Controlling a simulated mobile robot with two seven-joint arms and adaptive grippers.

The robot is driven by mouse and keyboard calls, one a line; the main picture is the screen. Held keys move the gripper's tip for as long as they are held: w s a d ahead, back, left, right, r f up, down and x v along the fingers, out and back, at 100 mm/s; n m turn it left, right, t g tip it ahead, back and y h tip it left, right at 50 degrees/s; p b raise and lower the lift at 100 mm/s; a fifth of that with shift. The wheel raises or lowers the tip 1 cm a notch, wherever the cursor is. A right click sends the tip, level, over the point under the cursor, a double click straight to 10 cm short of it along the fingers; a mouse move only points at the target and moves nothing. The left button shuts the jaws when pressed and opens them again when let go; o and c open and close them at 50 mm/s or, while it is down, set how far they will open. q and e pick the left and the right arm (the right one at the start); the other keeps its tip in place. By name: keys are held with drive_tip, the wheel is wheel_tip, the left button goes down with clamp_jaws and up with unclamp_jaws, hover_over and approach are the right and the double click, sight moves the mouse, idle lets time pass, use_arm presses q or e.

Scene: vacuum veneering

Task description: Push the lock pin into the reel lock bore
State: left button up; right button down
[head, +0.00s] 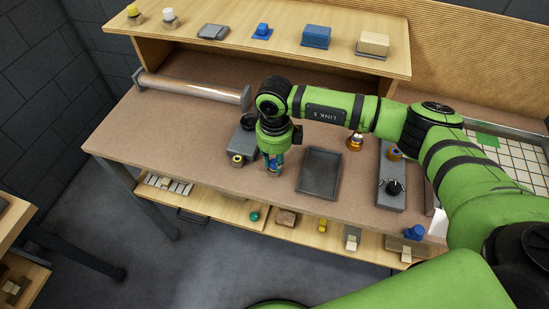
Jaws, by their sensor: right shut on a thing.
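My right gripper (273,165) points down over the middle of the workbench, at the end of my green right arm. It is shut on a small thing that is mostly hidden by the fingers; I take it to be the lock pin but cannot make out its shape. Left of the gripper is a grey block (239,153) with a yellow ring (237,160) at its front and a dark round part on top. A long roll (190,87), the likely reel, lies behind to the left between end brackets. I cannot make out the lock bore. My left gripper is not in view.
A grey tray (320,171) lies right of the gripper. Beyond it are an amber bottle (355,141) and a grey box with a black knob (392,187). An upper shelf (280,46) holds small blocks. A lower shelf (270,213) holds several small items.

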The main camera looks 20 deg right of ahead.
drive_tip(key=shift+r, duration=0.15)
drive_tip(key=shift+r+p, duration=0.95)
drive_tip(key=shift+r, duration=0.85)
